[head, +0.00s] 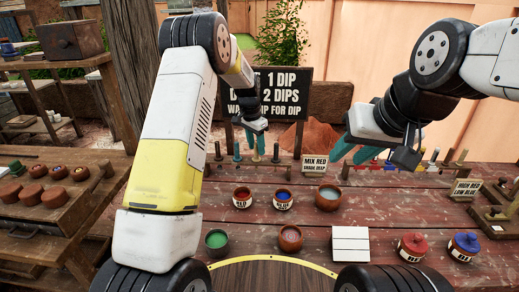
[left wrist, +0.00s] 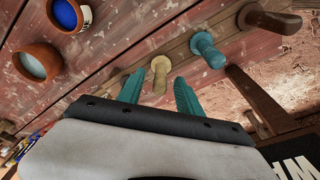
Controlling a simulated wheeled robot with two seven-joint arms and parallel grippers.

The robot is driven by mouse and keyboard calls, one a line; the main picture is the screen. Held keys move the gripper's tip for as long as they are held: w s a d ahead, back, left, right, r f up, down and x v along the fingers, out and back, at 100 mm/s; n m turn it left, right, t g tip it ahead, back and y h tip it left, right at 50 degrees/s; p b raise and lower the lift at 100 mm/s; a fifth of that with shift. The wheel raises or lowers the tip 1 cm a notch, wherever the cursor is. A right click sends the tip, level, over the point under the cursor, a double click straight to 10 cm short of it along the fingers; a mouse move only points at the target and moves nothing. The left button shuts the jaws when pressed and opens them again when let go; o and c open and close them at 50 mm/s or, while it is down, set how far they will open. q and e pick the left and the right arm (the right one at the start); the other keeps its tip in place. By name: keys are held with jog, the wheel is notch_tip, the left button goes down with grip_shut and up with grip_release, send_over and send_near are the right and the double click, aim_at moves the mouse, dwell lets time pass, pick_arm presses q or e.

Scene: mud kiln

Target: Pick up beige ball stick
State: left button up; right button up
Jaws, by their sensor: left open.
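The beige ball stick (left wrist: 160,72) stands in a wooden rack, seen from above in the left wrist view. My left gripper (left wrist: 158,92) is open, with one teal finger on each side of the stick and a gap to it. In the head view my left gripper (head: 256,142) is over the rack at the back of the table, and the beige stick (head: 255,157) shows partly below it. A blue stick (left wrist: 207,50) and a brown stick (left wrist: 265,18) stand beside it. My right gripper (head: 354,151) looks open and empty, further right.
Labelled red (head: 242,198) and blue (head: 283,200) pots and a pale pot (head: 327,198) stand in front of the rack. A green pot (head: 216,242), a white block (head: 350,244) and lidded jars (head: 412,246) are nearer. A black sign (head: 275,92) stands behind.

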pick_arm(q)
jog(key=shift+f, duration=0.3)
grip_shut()
notch_tip(320, 180, up, 10)
jog(key=shift+r, duration=0.1)
dwell(0.4)
dwell(0.4)
